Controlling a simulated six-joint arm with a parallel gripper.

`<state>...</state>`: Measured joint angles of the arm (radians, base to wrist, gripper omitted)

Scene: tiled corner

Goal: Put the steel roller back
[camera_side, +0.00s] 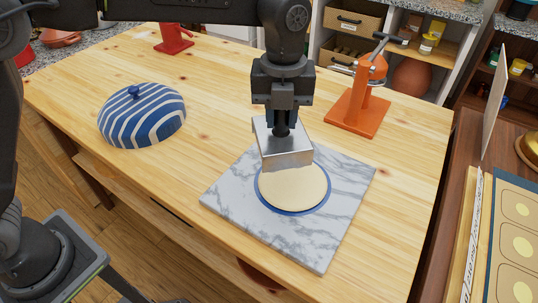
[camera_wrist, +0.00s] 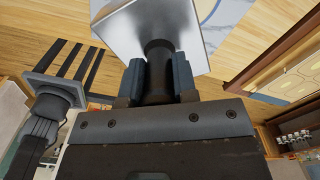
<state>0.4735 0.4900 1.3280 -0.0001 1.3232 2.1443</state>
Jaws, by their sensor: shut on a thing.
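My gripper (camera_side: 282,112) is shut on the dark handle of a flat-sided steel block (camera_side: 287,150). The block looks like a square press; I see no round roller shape on it. In the wrist view the block (camera_wrist: 190,22) is bright metal, with its dark neck between the fingers of my gripper (camera_wrist: 159,82). In the side view it stands over the back edge of a pale dough disc (camera_side: 293,190). I cannot tell whether it touches the disc. The disc lies within a blue ring on a grey-veined marble slab (camera_side: 314,245).
A blue-and-white striped dome (camera_side: 142,115) stands on the wooden table (camera_side: 205,60) at left. An orange press (camera_side: 358,105) with a lever stands behind the slab at right, and a red stand (camera_side: 173,40) at the back. Bare table lies between dome and slab.

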